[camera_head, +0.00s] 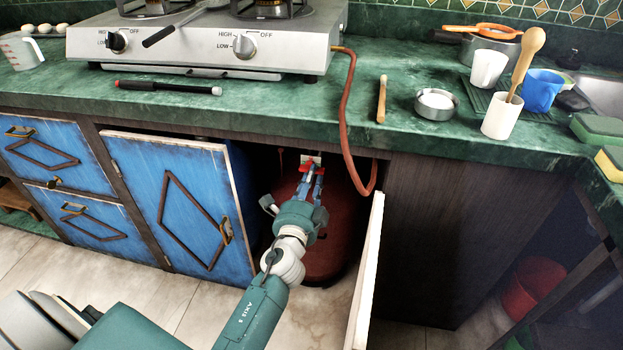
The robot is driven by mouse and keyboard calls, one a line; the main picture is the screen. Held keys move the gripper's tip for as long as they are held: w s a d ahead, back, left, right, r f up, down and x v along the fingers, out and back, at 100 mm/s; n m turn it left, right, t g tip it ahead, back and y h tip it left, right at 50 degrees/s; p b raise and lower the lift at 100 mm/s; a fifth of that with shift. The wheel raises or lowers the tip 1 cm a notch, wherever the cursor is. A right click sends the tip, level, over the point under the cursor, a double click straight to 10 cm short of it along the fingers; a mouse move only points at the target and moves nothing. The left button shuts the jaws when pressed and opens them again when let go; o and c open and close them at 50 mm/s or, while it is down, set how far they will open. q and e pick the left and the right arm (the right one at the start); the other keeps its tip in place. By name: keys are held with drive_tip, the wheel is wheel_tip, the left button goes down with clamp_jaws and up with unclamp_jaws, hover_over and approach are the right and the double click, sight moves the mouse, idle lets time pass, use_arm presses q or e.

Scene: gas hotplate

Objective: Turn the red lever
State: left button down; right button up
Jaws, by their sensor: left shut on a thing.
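The red lever (306,167) shows small at the top of the dark red gas cylinder (323,258) inside the open cabinet under the counter. My left gripper (311,178) reaches into the cabinet from the front, and its fingers are closed on the red lever. The fingers hide part of the lever. An orange hose (347,130) runs from the hotplate (203,50) over the counter edge and down into the cabinet. My right gripper is not in view.
A blue cabinet door (158,240) stands left of the opening. An open door seen edge-on (366,275) stands on the right, close to my arm. The green counter (270,108) overhangs the opening. Tiled floor (150,300) is clear in front.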

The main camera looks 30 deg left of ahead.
use_arm(q)
drive_tip(key=shift+r, duration=0.1)
drive_tip(key=c, duration=1.6)
unclamp_jaws()
drive_tip(key=shift+v, duration=3.65)
drive_tip(key=shift+s, duration=0.1)
